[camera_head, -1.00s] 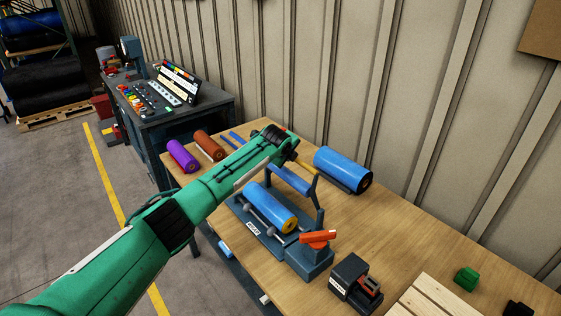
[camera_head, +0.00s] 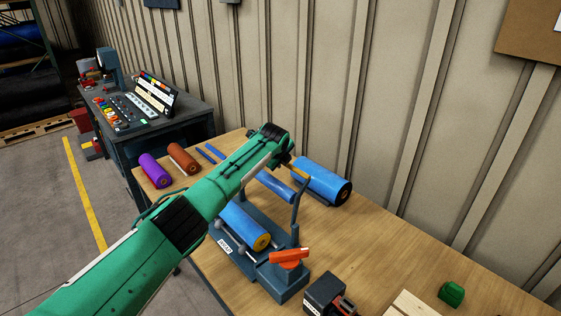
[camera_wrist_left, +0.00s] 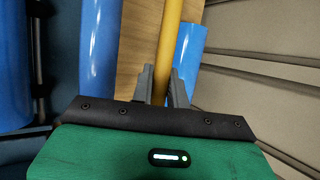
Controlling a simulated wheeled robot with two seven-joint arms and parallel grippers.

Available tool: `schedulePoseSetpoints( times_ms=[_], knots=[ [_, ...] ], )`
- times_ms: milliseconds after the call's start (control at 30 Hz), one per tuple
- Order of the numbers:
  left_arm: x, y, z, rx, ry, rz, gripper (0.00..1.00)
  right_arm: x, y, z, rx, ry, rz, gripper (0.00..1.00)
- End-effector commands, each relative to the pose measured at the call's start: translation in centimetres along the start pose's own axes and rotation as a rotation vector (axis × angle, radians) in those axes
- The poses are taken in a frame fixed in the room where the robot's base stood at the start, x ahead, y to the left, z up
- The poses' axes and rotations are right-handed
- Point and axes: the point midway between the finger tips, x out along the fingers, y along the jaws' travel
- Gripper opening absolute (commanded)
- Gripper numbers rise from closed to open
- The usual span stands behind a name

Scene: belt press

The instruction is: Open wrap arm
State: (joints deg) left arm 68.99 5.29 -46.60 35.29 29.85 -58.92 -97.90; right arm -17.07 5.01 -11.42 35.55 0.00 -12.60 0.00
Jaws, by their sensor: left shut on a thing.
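The belt press (camera_head: 278,274) stands on the workbench with a blue roll (camera_head: 243,226) lying in its bed. Its wrap arm has a dark upright link (camera_head: 297,208), a slim blue roller (camera_head: 275,186) and a yellow handle (camera_head: 302,171). The arm stands raised, its roller behind and apart from the roll. My left gripper (camera_head: 292,163) reaches over the press from the left and is shut on the yellow handle. In the left wrist view, the handle (camera_wrist_left: 170,45) runs between the fingers (camera_wrist_left: 161,84). My forearm hides part of the press. My right gripper is not in view.
An orange lever (camera_head: 289,257) sits on the press's near end. A larger blue roll (camera_head: 322,182) lies behind the wrap arm, near the wall. Purple (camera_head: 155,170) and brown (camera_head: 183,158) rolls lie at the left. A dark block (camera_head: 324,296) stands at the front right.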

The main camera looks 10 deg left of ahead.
Motion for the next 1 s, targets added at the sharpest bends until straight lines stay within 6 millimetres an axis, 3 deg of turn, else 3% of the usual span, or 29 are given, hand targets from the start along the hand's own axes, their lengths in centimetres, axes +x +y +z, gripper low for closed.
schedulePoseSetpoints(
  times_ms=[33, 67, 167, 333, 600, 1000],
  knots=[
    [-0.1, -0.2, 0.1, -0.001, -0.001, -0.004, 0.00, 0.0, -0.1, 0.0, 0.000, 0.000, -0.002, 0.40],
    [-0.1, -0.2, 0.1, -0.001, -0.001, -0.004, 0.18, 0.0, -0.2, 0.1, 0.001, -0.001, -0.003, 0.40],
    [-0.1, -0.2, 0.1, -0.001, -0.001, -0.003, 0.37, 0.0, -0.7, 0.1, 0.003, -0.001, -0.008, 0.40],
    [-0.1, -0.1, 0.0, -0.001, -0.001, -0.002, 0.38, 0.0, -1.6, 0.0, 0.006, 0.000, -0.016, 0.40],
    [-0.5, 0.0, 0.1, 0.000, 0.000, -0.001, 0.38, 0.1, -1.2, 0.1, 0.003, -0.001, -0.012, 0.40],
    [-4.7, 0.0, 0.0, 0.001, -0.001, -0.004, 0.38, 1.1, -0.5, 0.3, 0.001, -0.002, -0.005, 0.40]
  ],
)
